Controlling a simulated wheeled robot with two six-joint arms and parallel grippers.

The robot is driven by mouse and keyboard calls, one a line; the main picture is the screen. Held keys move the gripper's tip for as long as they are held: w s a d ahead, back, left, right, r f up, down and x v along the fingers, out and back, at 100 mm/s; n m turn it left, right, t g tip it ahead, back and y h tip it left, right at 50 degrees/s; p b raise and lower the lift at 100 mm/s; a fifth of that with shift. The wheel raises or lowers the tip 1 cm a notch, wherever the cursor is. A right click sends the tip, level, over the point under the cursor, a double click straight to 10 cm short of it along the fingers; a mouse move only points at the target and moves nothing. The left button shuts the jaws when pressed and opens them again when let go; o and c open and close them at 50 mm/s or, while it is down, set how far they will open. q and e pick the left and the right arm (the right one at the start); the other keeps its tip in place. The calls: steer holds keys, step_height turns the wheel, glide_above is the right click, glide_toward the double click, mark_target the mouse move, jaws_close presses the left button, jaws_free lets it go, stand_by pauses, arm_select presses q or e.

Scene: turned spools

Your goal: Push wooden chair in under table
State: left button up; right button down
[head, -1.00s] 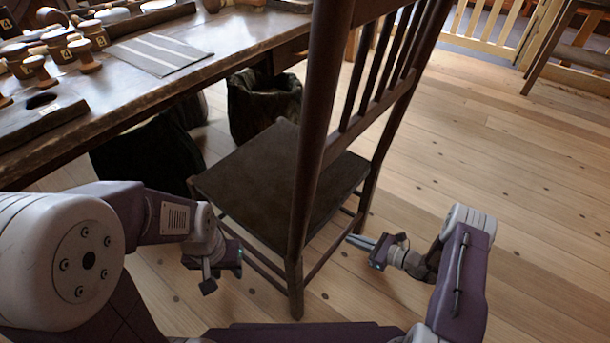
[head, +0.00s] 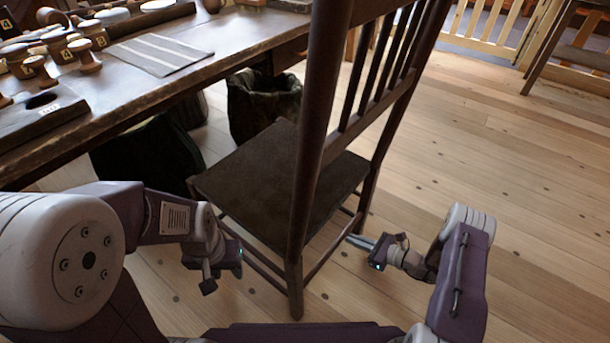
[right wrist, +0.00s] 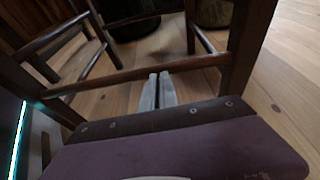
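The dark wooden chair (head: 270,178) stands upright at the long wooden table (head: 130,92). Its seat front points toward the table and its slatted back faces right, nearer to me. My left gripper (head: 226,262) is low at the near-left side of the chair, close to the seat and leg; its fingertips are not clear. My right gripper (head: 362,241) is low to the right of the chair, behind its back legs. In the right wrist view its two fingers (right wrist: 158,92) lie side by side, shut and empty, close to a chair rung (right wrist: 140,75); contact cannot be told.
Two dark sacks or bins, one (head: 262,102) beyond the chair and one (head: 148,155) left of it, stand by or under the table. Spools (head: 85,55) and a striped cloth (head: 160,53) lie on top. The plank floor (head: 490,180) at right is clear.

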mark_target(345, 235)
steer(key=shift+w+a, duration=0.65)
steer(key=shift+a, duration=0.35)
steer(key=shift+w+a, duration=0.6)
steer(key=shift+a, duration=0.4)
steer(key=shift+w+a+b, duration=0.4)
steer(key=shift+w+a, duration=1)
steer(key=shift+a, duration=0.3)
steer(key=w+a+b, duration=0.2)
steer(key=w+a, duration=0.3)
steer(key=a, duration=0.2)
steer(key=shift+w+a+b, duration=0.15)
steer(key=shift+w+b, duration=0.05)
steer(key=shift+b, duration=0.2)
steer(key=shift+f, duration=0.1)
